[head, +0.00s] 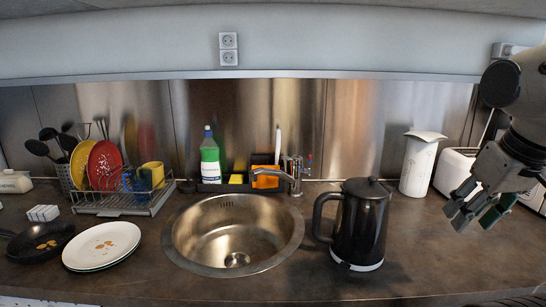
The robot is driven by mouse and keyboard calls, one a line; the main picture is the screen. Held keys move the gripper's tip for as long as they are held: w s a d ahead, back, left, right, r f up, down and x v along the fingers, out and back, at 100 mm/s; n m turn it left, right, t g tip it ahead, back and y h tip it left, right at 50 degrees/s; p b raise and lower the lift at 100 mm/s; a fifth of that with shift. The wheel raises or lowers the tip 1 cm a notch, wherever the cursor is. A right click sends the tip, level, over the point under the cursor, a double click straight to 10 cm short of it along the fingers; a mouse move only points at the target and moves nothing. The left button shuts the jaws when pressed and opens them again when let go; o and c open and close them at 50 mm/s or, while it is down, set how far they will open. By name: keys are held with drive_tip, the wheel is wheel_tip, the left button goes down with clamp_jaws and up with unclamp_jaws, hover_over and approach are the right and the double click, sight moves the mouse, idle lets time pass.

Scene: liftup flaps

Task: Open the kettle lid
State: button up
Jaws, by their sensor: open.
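The black kettle (361,222) stands upright on the counter just right of the sink, on a base with a light rim. Its handle faces left, toward the sink. The kettle lid (368,187) is shut on top, with a small knob in the middle. My gripper (472,217) hangs at the right of the view, to the right of the kettle and apart from it. It is open and I see nothing between its fingers.
The round sink (180,235) and its tap (294,174) lie left of the kettle. A paper towel roll (418,163) and a white toaster (455,172) stand behind, at right. A dish rack (120,205), plates (102,245) and a pan (38,243) are far left. The counter right of the kettle is clear.

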drive_tip(key=shift+s+d+r+m, duration=0.2)
drive_tip(key=shift+d+m, duration=0.1)
drive_tip(key=shift+d, duration=0.15)
drive_tip(key=c, duration=0.3)
drive_tip(key=shift+d, duration=0.1)
clamp_jaws()
drive_tip(key=m+g+y, duration=0.1)
drive_tip(key=m+g, duration=0.2)
drive_tip(key=m, duration=0.6)
approach(383, 187)
drive_tip(key=d, duration=0.2)
wheel_tip(383, 187, up, 4)
drive_tip(key=m, duration=0.5)
drive_tip(key=f, duration=0.3)
drive_tip(key=a+f+m, duration=0.1)
drive_tip(key=f, duration=0.3)
drive_tip(key=a+f+m, duration=0.1)
drive_tip(key=f, duration=0.2)
drive_tip(key=shift+w+a+f+g+y, duration=0.25)
drive_tip(key=shift+w+g+y, duration=0.05)
